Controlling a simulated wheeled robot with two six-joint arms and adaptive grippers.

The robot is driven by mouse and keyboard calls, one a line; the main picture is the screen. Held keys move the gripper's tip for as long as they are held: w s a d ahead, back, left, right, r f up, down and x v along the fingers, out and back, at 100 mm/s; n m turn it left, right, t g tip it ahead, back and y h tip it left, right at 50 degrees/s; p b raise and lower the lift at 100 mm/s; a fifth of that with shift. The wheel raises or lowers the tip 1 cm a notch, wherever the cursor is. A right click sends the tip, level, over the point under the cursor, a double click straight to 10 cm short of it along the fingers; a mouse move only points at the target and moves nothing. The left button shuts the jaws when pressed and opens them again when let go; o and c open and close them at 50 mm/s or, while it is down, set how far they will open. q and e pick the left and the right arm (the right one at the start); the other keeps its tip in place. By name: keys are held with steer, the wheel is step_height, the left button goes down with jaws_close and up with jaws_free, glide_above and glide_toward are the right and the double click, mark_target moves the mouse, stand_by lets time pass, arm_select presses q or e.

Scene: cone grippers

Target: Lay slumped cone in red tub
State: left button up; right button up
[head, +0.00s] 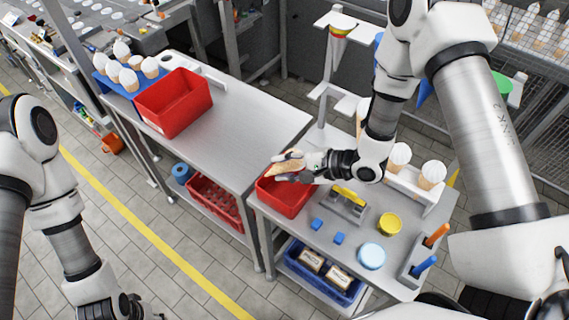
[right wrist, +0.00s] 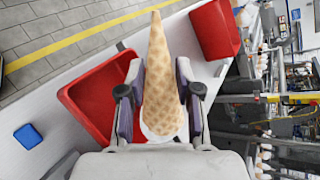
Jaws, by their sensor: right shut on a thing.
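My right gripper (head: 285,168) is shut on a tan waffle cone (head: 292,169). It holds the cone lying on its side, above the far edge of a red tub (head: 286,202) on the nearer table. In the right wrist view, the cone (right wrist: 161,75) sits between the two fingers (right wrist: 160,97), its tip pointing up the picture. White shows at its wide end. The red tub (right wrist: 78,97) is to the left of the cone, its inside partly hidden by the gripper.
A second, larger red tub (head: 160,113) stands on the far table, beside a blue rack (head: 112,84) of white-topped cones. Small blue blocks (head: 317,224), a yellow tub (head: 389,224) and a white holder with cones (head: 408,184) are on the nearer table.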

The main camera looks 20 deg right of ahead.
step_height(320, 180, down, 6)
steer(key=b, duration=0.3)
steer(key=shift+s+f+b, duration=0.2)
steer(key=shift+b, duration=0.15)
steer(key=o, duration=1.4)
steer(key=shift+c, duration=0.2)
